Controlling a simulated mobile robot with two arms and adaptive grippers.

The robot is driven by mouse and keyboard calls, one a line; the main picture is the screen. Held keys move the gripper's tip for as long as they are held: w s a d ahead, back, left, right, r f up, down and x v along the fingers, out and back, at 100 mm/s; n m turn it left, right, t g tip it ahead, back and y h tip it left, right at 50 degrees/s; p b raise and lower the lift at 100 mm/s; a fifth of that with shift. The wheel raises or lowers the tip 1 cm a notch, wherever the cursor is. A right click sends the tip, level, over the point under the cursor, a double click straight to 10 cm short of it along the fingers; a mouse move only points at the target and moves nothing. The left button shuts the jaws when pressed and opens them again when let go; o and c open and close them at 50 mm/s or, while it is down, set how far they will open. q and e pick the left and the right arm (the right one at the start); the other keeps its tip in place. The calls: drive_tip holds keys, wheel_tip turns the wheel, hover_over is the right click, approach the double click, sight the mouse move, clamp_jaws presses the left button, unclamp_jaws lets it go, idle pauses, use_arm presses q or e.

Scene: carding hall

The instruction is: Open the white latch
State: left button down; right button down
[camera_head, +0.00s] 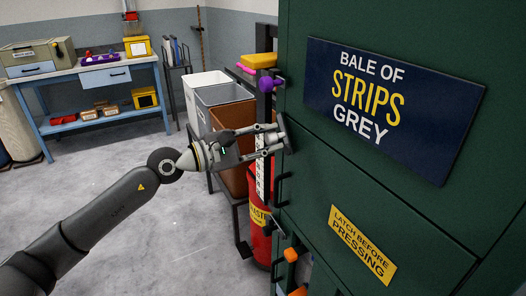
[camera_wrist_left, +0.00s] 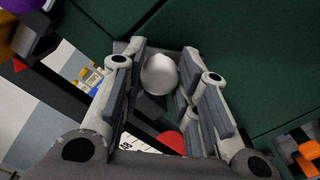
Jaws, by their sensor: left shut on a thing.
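The white latch (camera_wrist_left: 160,74) shows its rounded pale knob in the left wrist view, between the two fingers of my left gripper. In the head view my left gripper (camera_head: 276,138) reaches in from the left to the edge of the dark green machine (camera_head: 360,170), its fingers shut on this knob. There the fingers mostly hide the knob, and how far the latch is turned cannot be told. My right gripper is not in view.
A purple knob (camera_head: 265,84) sits above my gripper and an orange knob (camera_head: 291,255) below it on the same machine edge. Bins (camera_head: 226,95) and a red cylinder (camera_head: 259,240) stand close behind. The floor (camera_head: 165,215) at left is clear before a blue workbench (camera_head: 100,72).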

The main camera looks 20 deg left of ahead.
use_arm(q)
drive_tip(key=shift+s+d+m+b, duration=0.1)
drive_tip(key=shift+d+m+b, duration=0.05)
drive_tip(key=shift+m+b, duration=0.4)
drive_tip(key=shift+s+r+m+b, duration=0.1)
drive_tip(key=shift+r+m+b, duration=0.1)
drive_tip(key=shift+m+b, duration=0.15)
drive_tip(key=shift+d, duration=0.1)
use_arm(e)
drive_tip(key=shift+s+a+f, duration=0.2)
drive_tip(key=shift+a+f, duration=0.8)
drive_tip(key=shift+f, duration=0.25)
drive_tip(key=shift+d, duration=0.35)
use_arm(q)
drive_tip(key=c, duration=1.1)
unclamp_jaws()
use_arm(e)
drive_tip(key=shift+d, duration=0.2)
